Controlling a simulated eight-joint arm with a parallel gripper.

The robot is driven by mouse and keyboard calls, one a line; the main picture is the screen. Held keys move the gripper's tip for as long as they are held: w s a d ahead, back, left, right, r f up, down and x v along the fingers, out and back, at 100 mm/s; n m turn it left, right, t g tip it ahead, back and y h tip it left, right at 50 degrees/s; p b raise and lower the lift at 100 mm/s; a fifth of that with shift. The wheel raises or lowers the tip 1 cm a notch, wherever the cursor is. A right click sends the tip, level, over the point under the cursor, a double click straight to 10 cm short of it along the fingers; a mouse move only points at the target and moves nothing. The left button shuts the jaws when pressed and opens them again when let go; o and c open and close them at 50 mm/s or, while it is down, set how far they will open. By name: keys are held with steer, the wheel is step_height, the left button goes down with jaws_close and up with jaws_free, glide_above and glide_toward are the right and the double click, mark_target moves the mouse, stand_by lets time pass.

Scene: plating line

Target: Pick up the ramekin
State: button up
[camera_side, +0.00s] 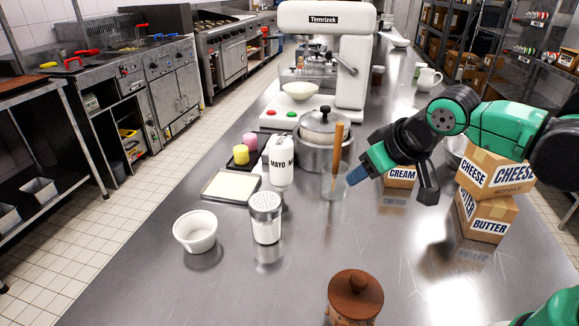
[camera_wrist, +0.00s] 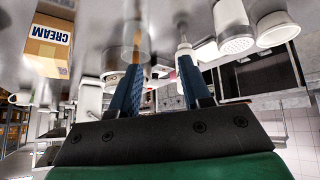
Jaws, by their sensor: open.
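The ramekin (camera_side: 195,232) is a small white ribbed cup standing upright on the steel counter, at the left front in the side view. In the wrist view a white cup that looks like the ramekin (camera_wrist: 277,28) is at the upper right edge, beside the shaker. My gripper (camera_side: 357,175) is well to the right of the ramekin and farther back, above the counter near a clear glass. In the wrist view my gripper (camera_wrist: 158,62) has its two blue fingers apart, with nothing held between them.
A metal shaker (camera_side: 265,218) stands right of the ramekin. A mayo bottle (camera_side: 281,165), a tray (camera_side: 231,186), a lidded pot (camera_side: 312,155) and a glass (camera_side: 334,184) with a wooden utensil stand behind. Boxes (camera_side: 487,215) are right; a wooden jar (camera_side: 355,297) is in front.

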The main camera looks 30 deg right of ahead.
steer(key=w+a+f+t, duration=0.1)
steer(key=w+a, duration=0.2)
steer(key=a, duration=0.1)
steer(key=w+a, duration=0.4)
steer(key=w+a+f+n+t, duration=0.1)
steer(key=w+a, duration=0.2)
steer(key=a, duration=0.2)
steer(key=shift+w+a+f+t+h, duration=0.1)
steer(key=shift+w+f+t+h, duration=0.1)
steer(key=shift+f+t+h, duration=0.15)
steer(key=w+a+f+t, duration=0.1)
steer(key=a+f+t, duration=0.15)
steer(key=a, duration=0.45)
steer(key=n+t+y, duration=0.1)
glide_toward(175, 232)
steer(key=x, duration=0.3)
steer(key=shift+d+r, duration=0.1)
steer(key=shift+d, duration=0.05)
steer(key=shift+w+f+y, duration=0.15)
steer(key=shift+f+y, duration=0.05)
steer(key=shift+y, duration=0.05)
steer(key=shift+x, duration=2.65)
jaws_close()
